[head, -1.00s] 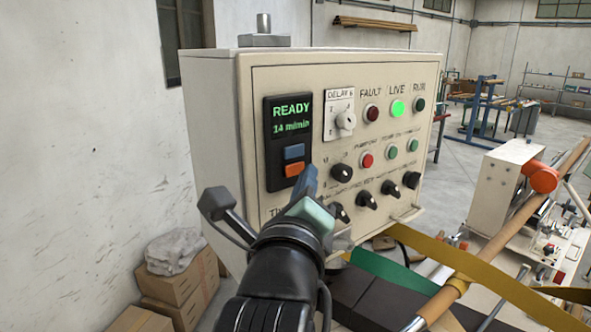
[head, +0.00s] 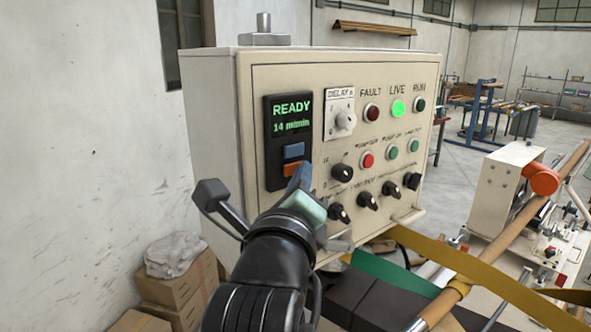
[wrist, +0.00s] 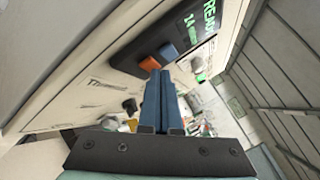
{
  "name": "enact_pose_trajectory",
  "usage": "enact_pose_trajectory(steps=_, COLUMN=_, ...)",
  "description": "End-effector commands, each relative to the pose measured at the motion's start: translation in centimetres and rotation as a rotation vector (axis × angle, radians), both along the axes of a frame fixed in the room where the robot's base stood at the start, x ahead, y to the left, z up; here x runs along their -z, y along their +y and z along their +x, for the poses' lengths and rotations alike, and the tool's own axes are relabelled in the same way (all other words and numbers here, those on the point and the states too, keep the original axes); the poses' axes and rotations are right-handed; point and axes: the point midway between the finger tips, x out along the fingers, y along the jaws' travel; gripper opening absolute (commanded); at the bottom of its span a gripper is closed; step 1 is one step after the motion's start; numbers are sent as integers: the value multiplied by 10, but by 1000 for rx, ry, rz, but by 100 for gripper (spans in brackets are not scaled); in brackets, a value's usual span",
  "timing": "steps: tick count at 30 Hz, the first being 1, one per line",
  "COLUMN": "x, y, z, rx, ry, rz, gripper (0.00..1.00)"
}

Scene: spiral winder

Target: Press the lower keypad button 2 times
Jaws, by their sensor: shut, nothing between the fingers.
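The keypad is a black panel (head: 275,182) on the left of the control box face, with a lit display reading READY, 14 m/min. Below the display are a blue upper button (head: 294,150) and an orange lower button (head: 291,167). My gripper (head: 302,172) is shut and empty, its blue fingertips right beside the orange button's lower right. In the wrist view, the shut fingertips (wrist: 159,75) point at the orange button (wrist: 150,63), with the blue button (wrist: 168,50) beyond it. I cannot tell whether the fingertips touch the orange button.
Black knobs (head: 342,173) and a red button (head: 367,160) lie right of the keypad. The LIVE lamp (head: 398,108) glows green. Yellow (head: 480,275) and green belts cross below the box at right. Cardboard boxes (head: 178,288) stand at lower left.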

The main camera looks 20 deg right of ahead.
Motion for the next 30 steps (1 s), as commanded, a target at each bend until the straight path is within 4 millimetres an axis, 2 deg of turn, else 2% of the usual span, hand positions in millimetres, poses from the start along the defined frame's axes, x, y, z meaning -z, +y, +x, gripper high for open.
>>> enact_pose_trajectory(steps=19, x=-1, y=2, z=4, rx=-2, ry=-2, rz=0, gripper=0)
enact_pose_trajectory(steps=30, x=0, y=-2, z=-10, rx=-2, ry=-2, rz=0, gripper=0)
